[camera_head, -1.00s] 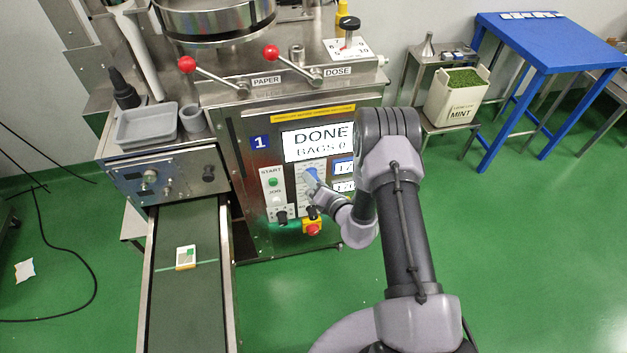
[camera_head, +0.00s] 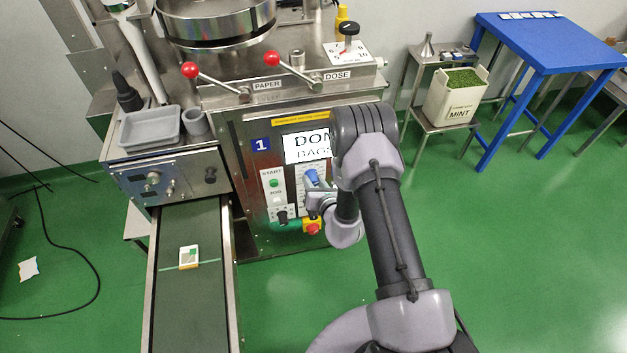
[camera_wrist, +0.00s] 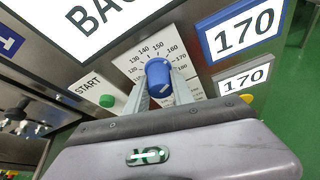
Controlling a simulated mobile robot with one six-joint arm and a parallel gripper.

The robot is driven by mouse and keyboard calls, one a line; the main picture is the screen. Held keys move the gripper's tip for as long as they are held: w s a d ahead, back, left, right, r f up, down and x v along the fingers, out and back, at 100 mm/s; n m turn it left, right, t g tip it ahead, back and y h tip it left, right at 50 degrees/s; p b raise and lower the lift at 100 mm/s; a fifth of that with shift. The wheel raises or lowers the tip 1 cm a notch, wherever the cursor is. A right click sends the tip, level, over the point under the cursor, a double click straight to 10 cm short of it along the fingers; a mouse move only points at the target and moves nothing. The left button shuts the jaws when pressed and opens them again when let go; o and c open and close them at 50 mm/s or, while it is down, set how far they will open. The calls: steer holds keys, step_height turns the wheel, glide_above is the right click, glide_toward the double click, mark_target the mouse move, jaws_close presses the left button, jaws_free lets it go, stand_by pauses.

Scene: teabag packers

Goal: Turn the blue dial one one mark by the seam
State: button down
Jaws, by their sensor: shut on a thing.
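The blue dial (camera_wrist: 158,78) sits on a white scale plate (camera_wrist: 135,58) printed with numbers such as 130, 140, 150 and 160. My gripper (camera_wrist: 162,90) is shut on the dial, one finger on each side of it in the wrist view. In the head view the blue dial (camera_head: 312,177) shows beside my gripper (camera_head: 316,190), partly behind my arm. A blue-framed display (camera_wrist: 243,27) reads 170, and a grey-framed one (camera_wrist: 244,75) below it also reads 170. I cannot make out a seam mark.
A green START button (camera_wrist: 107,101) is left of the dial. A red emergency knob (camera_head: 313,228) on yellow sits below it. A conveyor (camera_head: 172,310) carries a small packet (camera_head: 189,257).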

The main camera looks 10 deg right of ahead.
stand_by(0.3)
steer(key=c, duration=1.1)
jaws_free()
steer(key=shift+s, duration=0.1)
steer(key=p+v, duration=0.3)
steer(key=v, duration=0.9)
steer(key=shift+p, duration=0.4)
